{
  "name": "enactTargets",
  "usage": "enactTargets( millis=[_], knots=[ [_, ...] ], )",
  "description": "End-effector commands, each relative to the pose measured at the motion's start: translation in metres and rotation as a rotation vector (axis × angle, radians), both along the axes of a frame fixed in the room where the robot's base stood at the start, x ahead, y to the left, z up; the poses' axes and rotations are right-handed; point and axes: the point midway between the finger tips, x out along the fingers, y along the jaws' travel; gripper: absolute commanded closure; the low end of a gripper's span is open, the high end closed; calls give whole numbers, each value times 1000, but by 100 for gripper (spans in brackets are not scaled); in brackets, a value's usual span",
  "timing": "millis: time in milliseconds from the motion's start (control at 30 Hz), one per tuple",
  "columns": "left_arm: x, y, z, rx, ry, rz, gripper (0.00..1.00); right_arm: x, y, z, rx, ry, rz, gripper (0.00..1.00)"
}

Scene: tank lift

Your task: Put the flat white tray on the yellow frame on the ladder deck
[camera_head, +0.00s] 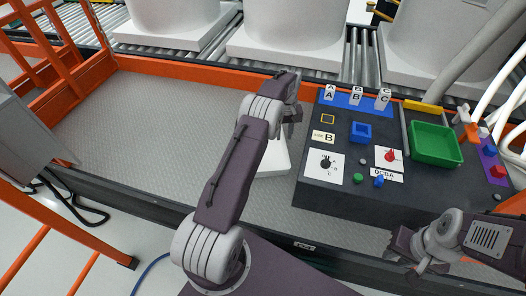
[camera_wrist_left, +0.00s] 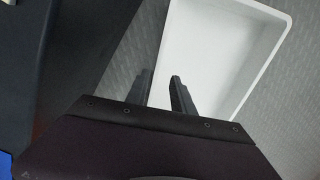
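The flat white tray (camera_head: 272,160) lies on the grey textured deck left of the dark console, partly hidden behind my left arm. In the left wrist view the tray (camera_wrist_left: 215,60) shows its raised rim and inside. My left gripper (camera_head: 291,112) is over the tray's far side in the head view. In the left wrist view its two fingers (camera_wrist_left: 168,88) are apart by the tray's left wall; contact is unclear. A small yellow square frame (camera_head: 327,119) is on the console top. My right gripper (camera_head: 408,250) is near the console's front right; its fingers are unclear.
The dark console (camera_head: 325,205) carries a blue square holder (camera_head: 361,132), a green bin (camera_head: 435,145), knobs and lettered blocks. An orange rail (camera_head: 190,72) edges the deck, with white tanks on rollers behind. The deck's left part is clear.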

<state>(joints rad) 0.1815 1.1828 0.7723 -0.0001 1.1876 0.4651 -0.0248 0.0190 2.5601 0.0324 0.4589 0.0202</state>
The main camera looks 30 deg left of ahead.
Motion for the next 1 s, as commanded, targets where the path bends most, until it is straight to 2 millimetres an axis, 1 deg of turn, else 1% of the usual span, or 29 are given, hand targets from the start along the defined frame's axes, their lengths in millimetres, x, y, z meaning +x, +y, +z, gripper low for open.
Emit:
enactTargets(
  millis=[67, 133, 267, 333, 400, 567, 667, 700, 1000],
  knots=[
    [0, 0, -2, 1, -1, 0, 71, 0, 0, -2, 0, 0, 0, 75],
    [1, -1, -12, 0, 0, 0, 71, 0, 0, -9, 0, 0, 0, 75],
    [2, -4, -38, -1, 1, 0, 71, 0, 0, -28, 0, 0, 0, 75],
    [2, -3, -49, -1, 1, 0, 71, 0, 0, -31, 0, 0, 0, 75],
    [2, -3, -52, 1, -1, 0, 71, 0, 0, -32, 0, 0, 0, 75],
    [2, -3, -50, 0, -1, 0, 71, 0, 0, -29, 0, 0, 0, 75],
    [2, -3, -50, 0, -1, 0, 96, 0, 0, -29, 0, 0, 0, 75],
    [2, -3, -50, 0, -1, 0, 100, 0, 0, -29, 0, 0, 0, 75],
    [2, -3, -50, 1, -1, 0, 100, 0, 0, -29, 0, 0, 0, 75]
  ],
)
